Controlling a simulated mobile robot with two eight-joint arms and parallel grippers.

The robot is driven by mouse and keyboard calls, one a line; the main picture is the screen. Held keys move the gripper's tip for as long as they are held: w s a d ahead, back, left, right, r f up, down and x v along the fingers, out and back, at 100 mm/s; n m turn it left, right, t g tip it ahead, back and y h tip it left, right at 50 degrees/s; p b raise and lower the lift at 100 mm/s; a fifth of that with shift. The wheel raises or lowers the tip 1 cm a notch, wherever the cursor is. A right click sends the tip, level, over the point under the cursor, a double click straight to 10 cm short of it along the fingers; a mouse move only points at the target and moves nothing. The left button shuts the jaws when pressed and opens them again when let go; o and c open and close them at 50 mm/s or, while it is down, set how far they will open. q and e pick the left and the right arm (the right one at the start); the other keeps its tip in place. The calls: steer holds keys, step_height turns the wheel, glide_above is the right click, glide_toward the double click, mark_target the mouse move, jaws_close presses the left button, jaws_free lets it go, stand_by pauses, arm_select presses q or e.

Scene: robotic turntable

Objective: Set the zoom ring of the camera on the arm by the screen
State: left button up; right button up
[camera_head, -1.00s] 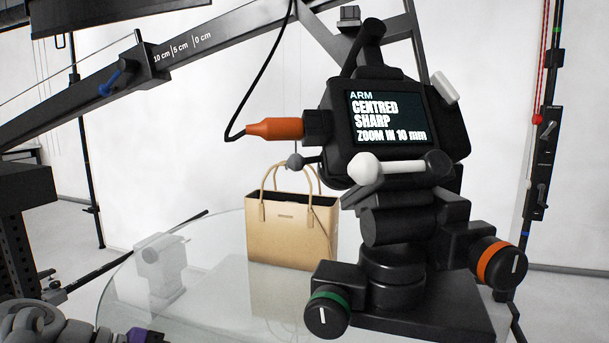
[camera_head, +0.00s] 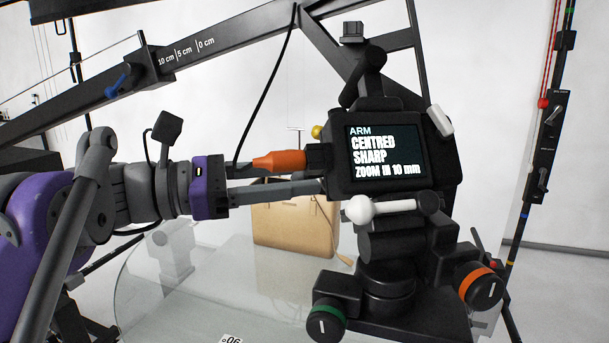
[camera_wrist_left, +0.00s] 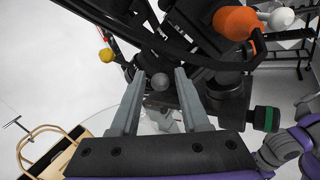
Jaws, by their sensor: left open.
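The black camera (camera_head: 435,165) sits on its mount at the arm, with its screen (camera_head: 385,155) reading "ARM, CENTRED, SHARP, ZOOM IN 10 mm". In the left wrist view a grey ball (camera_wrist_left: 160,82) shows between the fingers of my left gripper (camera_wrist_left: 159,75), at the camera's lens side. The fingers are open, one on each side of the ball; I cannot tell whether they touch it. The zoom ring itself is not clear to see. My right gripper is not in view.
A yellow ball (camera_head: 317,131) is just above the plug. Green-banded (camera_head: 327,318) and orange-banded (camera_head: 482,288) knobs are below.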

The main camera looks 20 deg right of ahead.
arm_select(q)
steer(key=shift+d, duration=0.9)
jaws_close()
stand_by(0.8)
